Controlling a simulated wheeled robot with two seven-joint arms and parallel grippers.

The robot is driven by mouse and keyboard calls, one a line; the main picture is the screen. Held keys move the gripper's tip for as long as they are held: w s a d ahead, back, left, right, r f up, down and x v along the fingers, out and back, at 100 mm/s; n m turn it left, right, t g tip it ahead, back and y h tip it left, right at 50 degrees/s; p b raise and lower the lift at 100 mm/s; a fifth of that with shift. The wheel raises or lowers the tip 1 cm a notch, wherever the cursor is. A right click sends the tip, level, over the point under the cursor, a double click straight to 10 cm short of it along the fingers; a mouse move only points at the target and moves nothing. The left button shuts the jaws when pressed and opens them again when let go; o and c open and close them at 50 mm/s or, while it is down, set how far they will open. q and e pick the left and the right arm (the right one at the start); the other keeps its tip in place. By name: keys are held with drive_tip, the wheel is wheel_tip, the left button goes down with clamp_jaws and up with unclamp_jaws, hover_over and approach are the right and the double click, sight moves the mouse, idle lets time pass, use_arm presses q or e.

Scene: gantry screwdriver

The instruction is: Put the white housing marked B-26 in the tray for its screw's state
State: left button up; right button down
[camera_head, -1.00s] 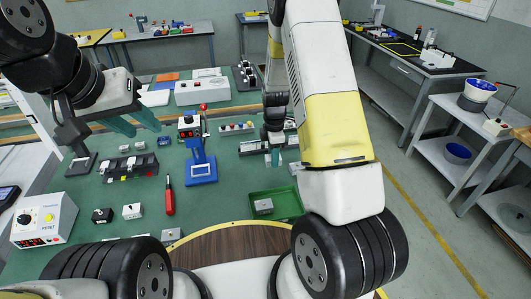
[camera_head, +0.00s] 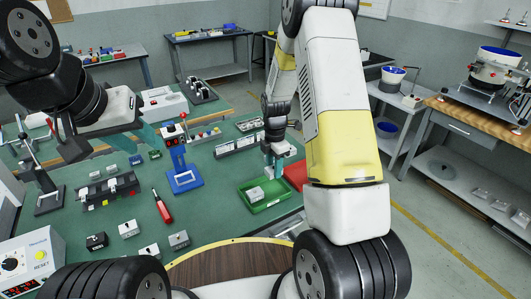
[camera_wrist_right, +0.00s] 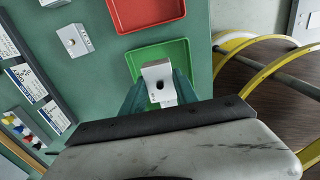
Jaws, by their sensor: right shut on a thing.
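My right gripper (camera_head: 273,168) is shut on a white housing (camera_wrist_right: 156,74), which has a dark hole in the face toward the wrist camera. It holds it above or near the back of the green tray (camera_head: 283,204); the height is hard to judge. The green tray also shows behind the housing in the wrist view (camera_wrist_right: 190,60). My left gripper (camera_head: 152,138) looks open and empty over the table. No B-26 marking is readable.
Several housings, such as a white one (camera_head: 128,229) and a black one (camera_head: 97,241), stand at the front left. A red screwdriver (camera_head: 163,207), a blue stand (camera_head: 185,180) and a dark rack (camera_head: 107,190) are behind them.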

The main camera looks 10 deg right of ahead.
sight(273, 189)
drive_tip(key=shift+f, duration=3.55)
drive_tip(key=shift+f, duration=0.3)
drive_tip(key=c, duration=0.9)
unclamp_jaws()
drive_tip(key=shift+o, duration=0.2)
drive_tip(key=shift+r, duration=0.1)
